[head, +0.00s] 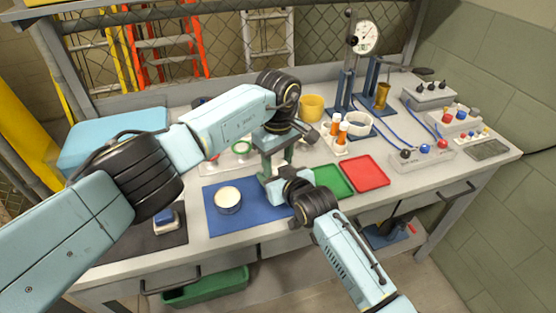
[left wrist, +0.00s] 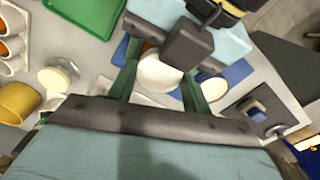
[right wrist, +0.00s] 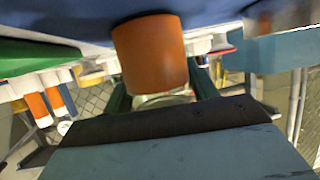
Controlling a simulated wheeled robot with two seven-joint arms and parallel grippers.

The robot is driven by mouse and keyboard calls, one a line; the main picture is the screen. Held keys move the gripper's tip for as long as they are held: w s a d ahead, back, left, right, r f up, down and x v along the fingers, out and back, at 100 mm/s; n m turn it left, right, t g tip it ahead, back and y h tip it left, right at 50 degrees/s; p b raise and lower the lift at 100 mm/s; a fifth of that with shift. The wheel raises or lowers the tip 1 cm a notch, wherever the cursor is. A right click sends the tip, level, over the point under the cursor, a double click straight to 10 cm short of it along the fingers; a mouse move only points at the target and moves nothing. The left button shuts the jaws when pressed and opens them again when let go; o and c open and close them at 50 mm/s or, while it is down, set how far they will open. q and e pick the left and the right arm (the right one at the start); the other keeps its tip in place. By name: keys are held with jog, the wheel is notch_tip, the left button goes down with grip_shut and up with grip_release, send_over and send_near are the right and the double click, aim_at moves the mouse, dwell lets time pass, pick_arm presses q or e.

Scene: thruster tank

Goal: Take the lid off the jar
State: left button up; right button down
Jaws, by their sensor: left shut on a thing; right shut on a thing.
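The jar (right wrist: 150,55) is an orange cylinder, large in the right wrist view. The white round lid (left wrist: 160,70) sits between the dark green fingers of my left gripper (left wrist: 160,78), with a sliver of orange beside its edge. In the head view my left gripper (head: 272,168) points down above the blue mat and is shut on the lid. My right gripper (right wrist: 160,85) is shut on the jar, low and close to the left one. My grippers mostly hide the jar in the head view. I cannot tell whether the lid still touches the jar.
A white-topped round tub (head: 228,203) stands on the blue mat (head: 215,233). Green (head: 333,181) and red (head: 366,173) trays lie to the right. A white rack with orange bottles (head: 341,134), a yellow cup (head: 312,107) and a dial gauge stand (head: 347,85) are behind.

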pick_arm(q)
jog(key=shift+w+r+n, duration=0.1)
jog(key=shift+n, duration=0.2)
jog(key=n, duration=0.3)
jog(key=o, duration=1.1)
